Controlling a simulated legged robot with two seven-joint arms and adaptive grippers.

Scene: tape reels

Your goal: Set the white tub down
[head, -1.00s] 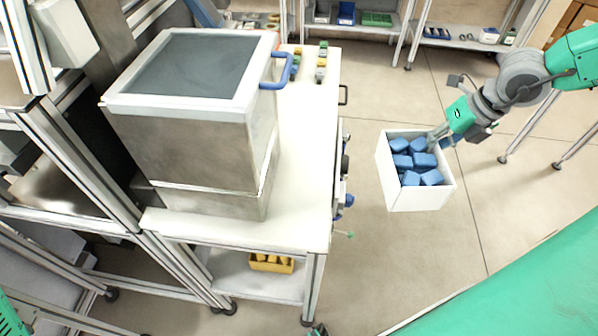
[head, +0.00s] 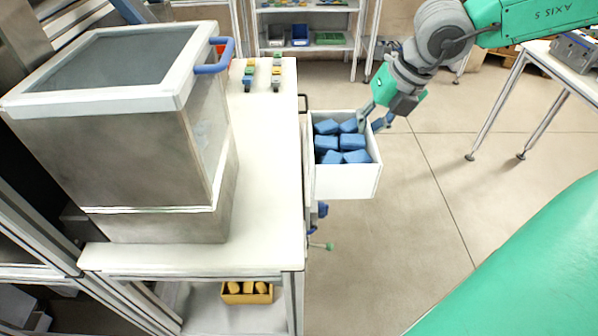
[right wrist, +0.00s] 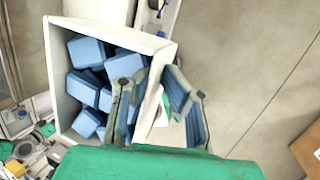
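The white tub (head: 347,183) holds several blue blocks (head: 353,142) and hangs upright in the head view, just right of the white-topped bench. My right gripper (head: 371,116) has its fingers at the tub's far right rim. In the right wrist view, the tub (right wrist: 112,29) fills the left half. There the gripper (right wrist: 153,88) has one finger inside the tub and one outside, with the wall between them. It is shut on that wall. My left gripper is not in view.
The bench top (head: 268,200) has a clear strip beside a large metal box (head: 130,150) with a blue handle (head: 215,58). Small coloured parts (head: 262,72) lie at its far end. A yellow bin (head: 246,292) stands on the lower shelf. Open floor lies right.

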